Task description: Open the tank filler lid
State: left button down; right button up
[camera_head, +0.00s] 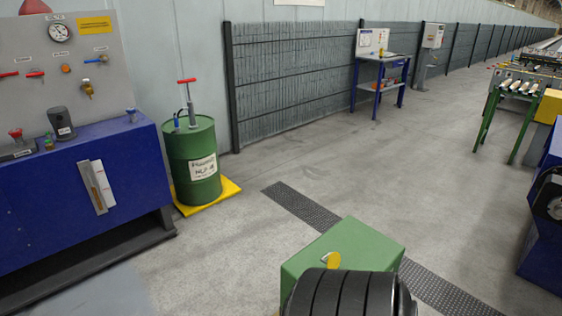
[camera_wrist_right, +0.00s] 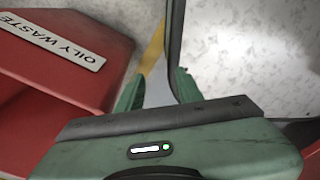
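The blue tank (camera_head: 70,205) stands at the left in the head view, with a white level gauge (camera_head: 97,187) on its front. A dark cap-like cylinder with a small label (camera_head: 60,122) stands upright on its top. I cannot tell whether it is the filler lid. A red-topped fitting (camera_head: 16,136) is also on the tank top, near the left edge. My right gripper (camera_wrist_right: 158,90) shows in the right wrist view. Its two green fingers are apart with nothing held between them. It is near a red bin marked OILY WASTE (camera_wrist_right: 40,90). My left gripper is not in view.
A grey panel (camera_head: 75,85) with a gauge and valves rises behind the tank. A green drum (camera_head: 193,160) with a hand pump stands on a yellow base (camera_head: 222,190) to its right. The blue bench (camera_head: 382,80) is farther back. The floor (camera_head: 220,260) before the tank is clear.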

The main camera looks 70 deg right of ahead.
aim_at(333, 262)
jog(key=i+z, duration=0.25)
jog(key=i, duration=0.25)
jog(key=i+j+z, duration=0.25)
jog(key=i, duration=0.2)
jog(key=i+l+z, duration=0.1)
jog(key=i+z, duration=0.15)
jog(key=z, duration=0.25)
jog(key=i+z, duration=0.25)
jog(key=z, duration=0.2)
jog(key=i+j+z, duration=0.15)
jog(key=z, duration=0.35)
jog(key=i+j+z, duration=0.3)
jog(key=z, duration=0.2)
jog(key=i+j+z, duration=0.2)
jog(key=z, duration=0.3)
jog(key=j, duration=0.1)
